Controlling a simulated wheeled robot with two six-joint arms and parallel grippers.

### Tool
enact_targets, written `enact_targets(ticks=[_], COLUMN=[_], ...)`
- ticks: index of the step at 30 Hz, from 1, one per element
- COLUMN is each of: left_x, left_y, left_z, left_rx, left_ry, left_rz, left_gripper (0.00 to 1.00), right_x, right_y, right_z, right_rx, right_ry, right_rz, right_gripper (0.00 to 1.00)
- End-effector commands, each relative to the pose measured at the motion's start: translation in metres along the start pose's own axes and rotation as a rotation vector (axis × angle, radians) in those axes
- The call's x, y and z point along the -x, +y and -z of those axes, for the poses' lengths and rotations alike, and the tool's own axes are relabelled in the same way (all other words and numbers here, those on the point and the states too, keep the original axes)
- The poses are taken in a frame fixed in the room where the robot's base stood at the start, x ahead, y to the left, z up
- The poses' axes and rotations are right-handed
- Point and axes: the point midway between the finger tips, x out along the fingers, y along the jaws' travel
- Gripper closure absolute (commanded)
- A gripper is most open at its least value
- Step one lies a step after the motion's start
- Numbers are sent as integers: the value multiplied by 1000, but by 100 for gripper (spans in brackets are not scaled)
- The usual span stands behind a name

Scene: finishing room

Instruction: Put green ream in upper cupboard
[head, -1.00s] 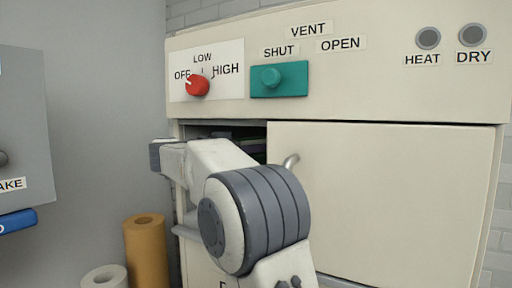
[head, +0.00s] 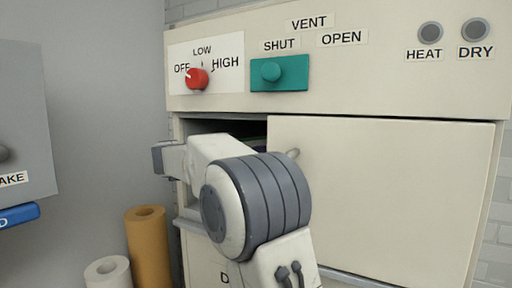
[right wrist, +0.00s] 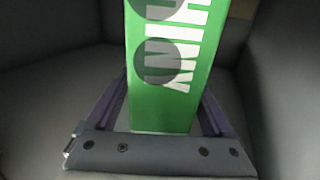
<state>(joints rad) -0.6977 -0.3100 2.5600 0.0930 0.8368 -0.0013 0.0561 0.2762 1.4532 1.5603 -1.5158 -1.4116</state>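The green ream (right wrist: 165,65), with white lettering and dark round marks, lies between the two purple fingers of my right gripper (right wrist: 165,100) in the right wrist view. The fingers press against its sides. In the head view my right arm reaches into the dark open left part of the upper cupboard (head: 385,200). The gripper and ream are hidden there behind the arm and door. The cream door covers the right part, and its handle (head: 293,153) shows just beside the arm. My left gripper is not in view.
Above the opening are a red knob (head: 196,79), a teal vent slider (head: 279,73) and two grey round buttons. A brown roll (head: 148,250) and a white roll (head: 107,273) stand at lower left. A grey wall box (head: 25,125) is at far left.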

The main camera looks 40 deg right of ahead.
Motion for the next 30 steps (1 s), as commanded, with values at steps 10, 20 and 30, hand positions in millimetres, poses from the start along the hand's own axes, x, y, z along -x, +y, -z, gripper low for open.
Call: enact_targets(ticks=[10,20,30], left_x=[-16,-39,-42], left_y=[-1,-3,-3], left_z=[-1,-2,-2], left_rx=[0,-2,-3], left_ry=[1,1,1], left_rz=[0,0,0], left_gripper=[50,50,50], right_x=[31,99,121], right_y=[-1,-1,0], right_z=[-1,0,3], right_rx=[-2,-2,0], right_ry=[1,0,0], right_rz=[6,5,0], right_gripper=[14,14,14])
